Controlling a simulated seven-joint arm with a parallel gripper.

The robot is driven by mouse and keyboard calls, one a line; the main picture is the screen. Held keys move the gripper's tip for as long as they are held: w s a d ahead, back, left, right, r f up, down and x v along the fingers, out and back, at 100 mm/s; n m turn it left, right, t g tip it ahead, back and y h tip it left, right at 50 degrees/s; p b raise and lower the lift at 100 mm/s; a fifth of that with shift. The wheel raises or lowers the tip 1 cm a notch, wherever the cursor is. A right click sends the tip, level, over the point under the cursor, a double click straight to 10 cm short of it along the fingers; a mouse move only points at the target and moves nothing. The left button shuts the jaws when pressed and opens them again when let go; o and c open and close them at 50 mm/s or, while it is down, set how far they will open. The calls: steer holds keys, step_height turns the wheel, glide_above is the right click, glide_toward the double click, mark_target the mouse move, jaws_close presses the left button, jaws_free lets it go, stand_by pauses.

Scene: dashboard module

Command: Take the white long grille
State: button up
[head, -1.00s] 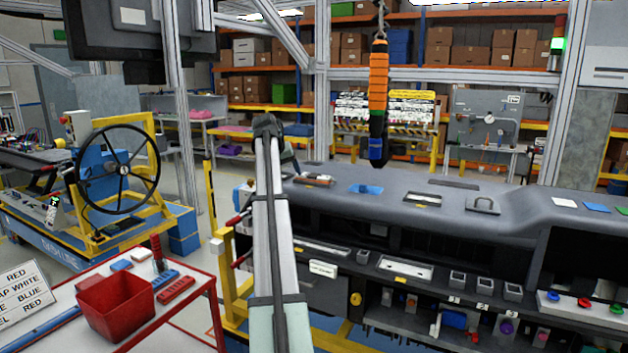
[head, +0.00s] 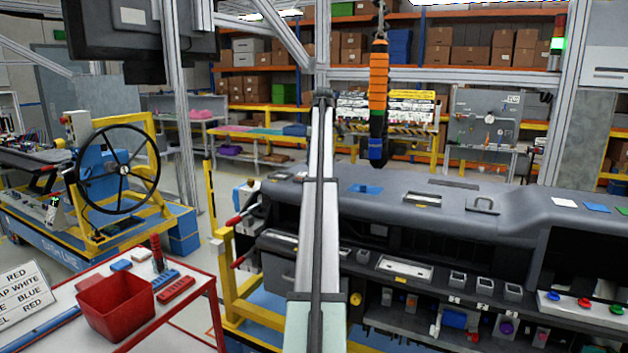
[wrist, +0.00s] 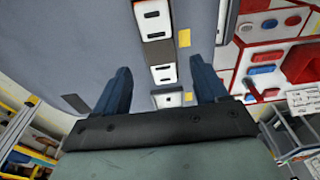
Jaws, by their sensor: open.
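My gripper (wrist: 163,88) is open in the wrist view, its two dark blue fingers wide apart with nothing held between them. A line of white slotted pieces (wrist: 153,18) runs along a grey surface beyond and between the fingers. They are apart from the fingers, and I cannot tell whether one of them is the white long grille. In the head view, my arm stands upright in the middle and its fingers do not show. The grey dashboard module (head: 465,205) lies behind and to the right of my arm, which hides part of it.
A red-edged table (head: 213,290) at lower left holds a red bin (head: 115,305), a red strip (head: 176,289), a blue strip (head: 165,279) and small caps. An orange and black hanging tool (head: 378,100) hangs above the dashboard. A steering wheel (head: 118,170) stands at left.

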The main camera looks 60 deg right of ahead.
steer(key=shift+w+f, duration=0.2)
steer(key=shift+f, duration=1.25)
steer(key=shift+w+f, duration=0.15)
steer(key=shift+f, duration=1.25)
steer(key=c, duration=1.2)
steer(key=shift+o, duration=0.2)
steer(key=shift+r, duration=0.1)
